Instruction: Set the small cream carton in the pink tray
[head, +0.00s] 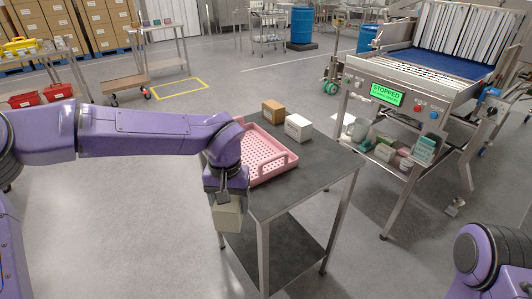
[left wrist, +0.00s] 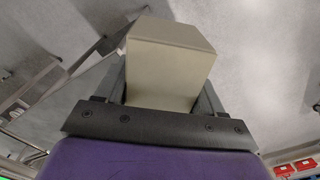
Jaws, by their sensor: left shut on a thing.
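A cream carton (head: 229,216) is held by my left gripper (head: 228,197), which points down just off the near left edge of the dark table. In the left wrist view the carton (left wrist: 165,62) sits between the two fingers of the gripper (left wrist: 166,98), which are shut on its sides. The pink tray (head: 262,160), with perforated floor and raised walls, lies on the table beside my left forearm. My forearm hides its left part. My right gripper is not in view; only part of my right arm shows at the lower right.
The dark table (head: 310,175) also bears a white carton (head: 298,127) and a brown carton (head: 272,112) behind the tray. Its right part is bare. A conveyor with a green "STOPPED" display (head: 387,94) stands to the right, with several packages on its lower shelf.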

